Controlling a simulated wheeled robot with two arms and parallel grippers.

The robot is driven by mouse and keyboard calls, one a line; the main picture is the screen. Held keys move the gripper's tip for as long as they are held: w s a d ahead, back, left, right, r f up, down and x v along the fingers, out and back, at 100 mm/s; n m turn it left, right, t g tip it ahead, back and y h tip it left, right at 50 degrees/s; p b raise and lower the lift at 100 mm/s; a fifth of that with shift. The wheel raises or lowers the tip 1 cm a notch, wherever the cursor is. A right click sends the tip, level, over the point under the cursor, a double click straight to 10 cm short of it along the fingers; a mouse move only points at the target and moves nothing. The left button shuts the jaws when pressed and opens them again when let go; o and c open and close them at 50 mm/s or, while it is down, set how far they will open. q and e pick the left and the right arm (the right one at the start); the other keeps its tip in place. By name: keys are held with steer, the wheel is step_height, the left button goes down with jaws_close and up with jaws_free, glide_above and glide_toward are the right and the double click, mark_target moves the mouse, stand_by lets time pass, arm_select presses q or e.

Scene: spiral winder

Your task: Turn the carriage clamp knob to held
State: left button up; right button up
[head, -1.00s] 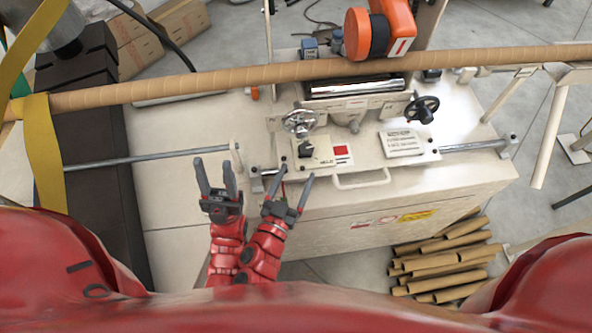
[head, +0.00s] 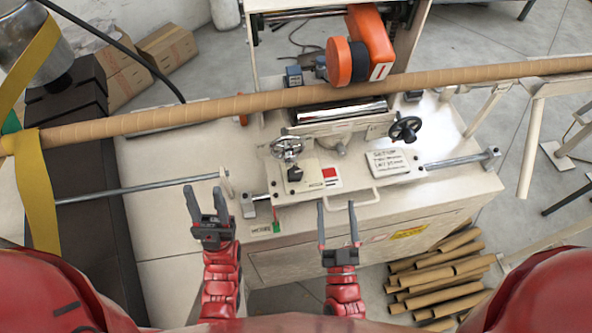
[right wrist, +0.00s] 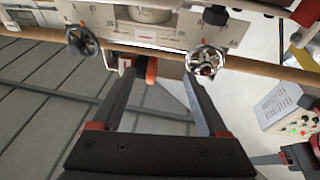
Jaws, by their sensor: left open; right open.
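A black knob (head: 294,174), apparently the carriage clamp knob, sits on a pale panel (head: 316,178) with a red square on the carriage front. Its pointer direction and the panel's lettering are too small to read surely. My right gripper (head: 336,205) is open and empty, in front of the carriage and to the right of the knob. In the right wrist view its open fingers (right wrist: 157,80) frame no held thing. My left gripper (head: 205,190) is open and empty, left of the knob and beside the rod's end. Neither gripper touches the knob.
A silver handwheel (head: 287,149) stands just behind the knob, and a black handwheel (head: 406,129) further right. A pale handle bar (head: 350,203) runs along the carriage front. A long brown tube (head: 220,103) crosses behind. Cardboard tubes (head: 440,274) lie on the floor at right.

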steer(key=s+a+f+n+g+y, duration=0.3)
steer(key=a+g+y, duration=0.1)
steer(key=b, duration=0.2)
glide_toward(298, 180)
steer(key=w, duration=0.1)
steer(key=p+x, duration=0.1)
steer(key=x, duration=1)
steer(key=shift+a, duration=0.2)
steer(key=shift+s, duration=0.1)
jaws_close()
